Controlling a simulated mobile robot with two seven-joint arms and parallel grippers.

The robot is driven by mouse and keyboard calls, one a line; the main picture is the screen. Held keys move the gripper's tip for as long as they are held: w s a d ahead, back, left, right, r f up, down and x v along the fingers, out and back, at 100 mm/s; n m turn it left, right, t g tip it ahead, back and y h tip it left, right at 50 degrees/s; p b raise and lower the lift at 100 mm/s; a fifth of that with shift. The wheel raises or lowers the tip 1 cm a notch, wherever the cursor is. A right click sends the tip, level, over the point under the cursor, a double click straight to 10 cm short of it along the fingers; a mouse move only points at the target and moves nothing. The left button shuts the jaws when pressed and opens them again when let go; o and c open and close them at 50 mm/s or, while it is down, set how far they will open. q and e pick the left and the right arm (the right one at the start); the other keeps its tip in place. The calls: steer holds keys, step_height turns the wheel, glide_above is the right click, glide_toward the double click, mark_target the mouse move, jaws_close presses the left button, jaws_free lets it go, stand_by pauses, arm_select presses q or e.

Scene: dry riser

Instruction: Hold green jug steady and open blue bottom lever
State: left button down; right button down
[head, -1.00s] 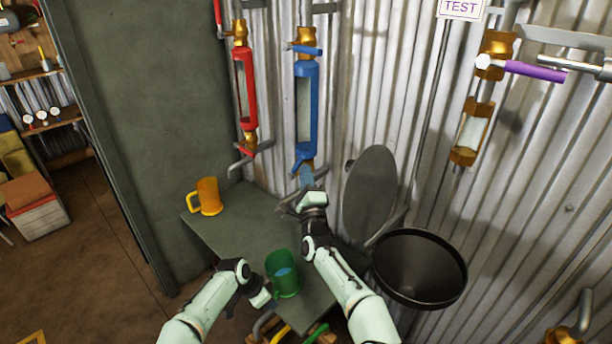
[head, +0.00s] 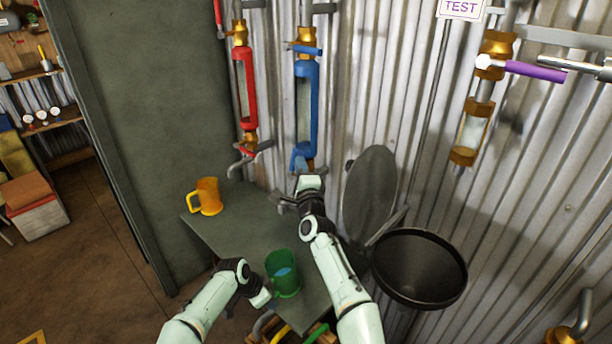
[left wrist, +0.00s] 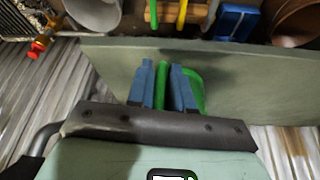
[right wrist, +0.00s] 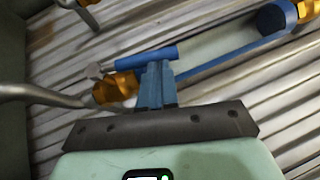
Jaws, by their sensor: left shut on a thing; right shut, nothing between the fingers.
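The green jug (head: 287,275) stands upright on the grey-green table with blue liquid in it. My left gripper (head: 268,298) is shut on its handle; the left wrist view shows green between the blue fingers (left wrist: 163,80). The blue sight-glass tube (head: 306,105) runs down the corrugated wall. Its blue bottom lever (head: 299,157) is at the lower end, above my right gripper (head: 309,177). In the right wrist view, the shut, empty fingers (right wrist: 158,72) are at the blue lever (right wrist: 147,58) and seem to touch it. The fingertips are partly hidden in the head view.
A yellow mug (head: 207,197) stands at the table's (head: 240,228) far left. A red tube (head: 246,88) is left of the blue one. A black bin (head: 420,266) with raised lid (head: 371,195) is close right of my right arm.

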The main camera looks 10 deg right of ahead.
stand_by(0.4)
steer(key=s+d+f+m+t+h, duration=0.1)
steer(key=s+d+f, duration=0.1)
steer(key=s+f, duration=0.35)
steer(key=s+d+f+m+t, duration=0.1)
steer(key=s+d+f, duration=0.15)
steer(key=s, duration=0.55)
steer(key=s+a+r+m+g+h, duration=0.2)
steer(key=a+r+m+g+h, duration=0.1)
steer(key=r+h, duration=0.4)
steer(key=shift+a+m, duration=0.8)
steer(key=shift+a, duration=0.45)
steer(key=shift+f, duration=0.1)
stand_by(0.4)
